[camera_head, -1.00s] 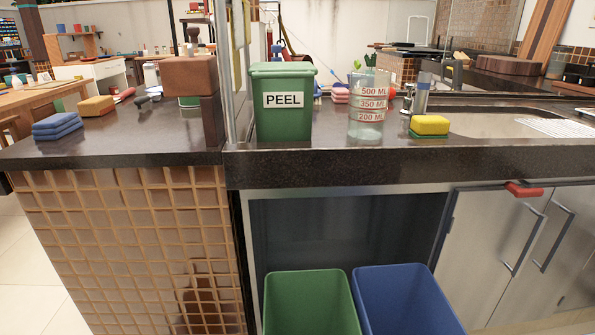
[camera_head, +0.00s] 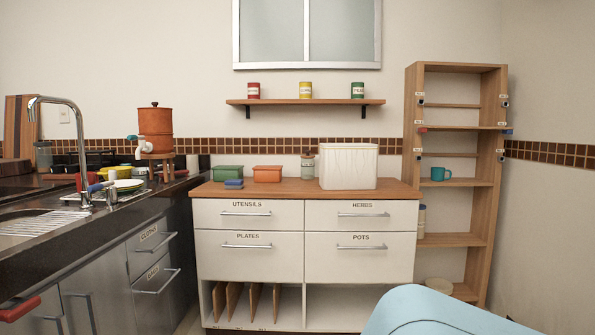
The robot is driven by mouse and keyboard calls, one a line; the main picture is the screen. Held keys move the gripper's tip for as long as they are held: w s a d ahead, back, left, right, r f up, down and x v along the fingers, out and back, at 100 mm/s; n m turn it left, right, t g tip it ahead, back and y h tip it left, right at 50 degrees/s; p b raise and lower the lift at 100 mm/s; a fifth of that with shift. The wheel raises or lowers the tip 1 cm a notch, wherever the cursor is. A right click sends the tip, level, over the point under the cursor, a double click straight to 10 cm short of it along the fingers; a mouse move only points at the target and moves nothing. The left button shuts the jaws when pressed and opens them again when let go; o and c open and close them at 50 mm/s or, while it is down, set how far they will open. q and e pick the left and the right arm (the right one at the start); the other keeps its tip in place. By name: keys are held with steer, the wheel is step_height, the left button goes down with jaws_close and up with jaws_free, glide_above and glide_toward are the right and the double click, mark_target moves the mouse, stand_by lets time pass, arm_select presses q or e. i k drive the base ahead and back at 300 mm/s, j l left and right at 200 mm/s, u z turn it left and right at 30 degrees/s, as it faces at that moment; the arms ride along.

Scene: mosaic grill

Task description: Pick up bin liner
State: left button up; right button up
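I see nothing that I can clearly tell as a bin liner. A white, ribbed, box-like thing (camera_head: 348,167) stands upright on the right part of the wooden countertop; I cannot tell whether it is a container or a liner. Neither of my grippers is in view.
The drawer cabinet (camera_head: 304,225) has labelled drawers and open slots below. An open wooden shelf (camera_head: 450,240) stands to its right, holding a teal mug (camera_head: 440,174). The dark sink counter (camera_head: 100,228) runs along the left. Green (camera_head: 228,173) and orange (camera_head: 267,174) boxes sit on the wooden top.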

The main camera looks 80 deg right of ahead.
mark_target(342, 166)
steer(key=z, duration=2.75)
steer(key=i, duration=0.8)
